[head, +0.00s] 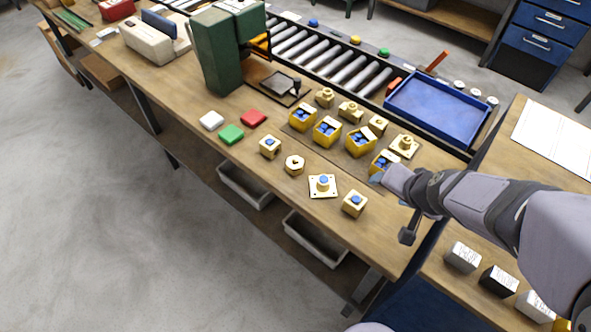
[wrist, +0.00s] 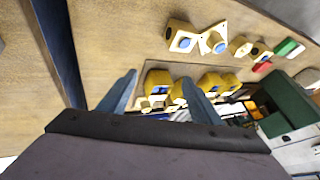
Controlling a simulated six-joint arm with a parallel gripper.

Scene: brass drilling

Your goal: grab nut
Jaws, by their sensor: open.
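A brass hex nut (head: 294,165) with a dark hole lies on the wooden bench, between a brass block with a blue top and a square brass flange. The nut also shows in the wrist view (wrist: 240,46), right of the flange. My gripper (head: 376,178) is at the rightmost yellow bin, well right of the nut. In the wrist view my gripper (wrist: 158,78) has its two blue-grey fingers apart with nothing held between them. The arm partly hides the rightmost yellow bin (head: 383,161) in the head view.
Brass blocks (head: 355,203) and (head: 270,146) and the flange (head: 323,186) share the nut's row. Several yellow bins (head: 327,131) stand behind it. Red (head: 253,117) and green (head: 232,134) pieces lie left. A green machine (head: 218,55) and blue tray (head: 438,108) stand farther back.

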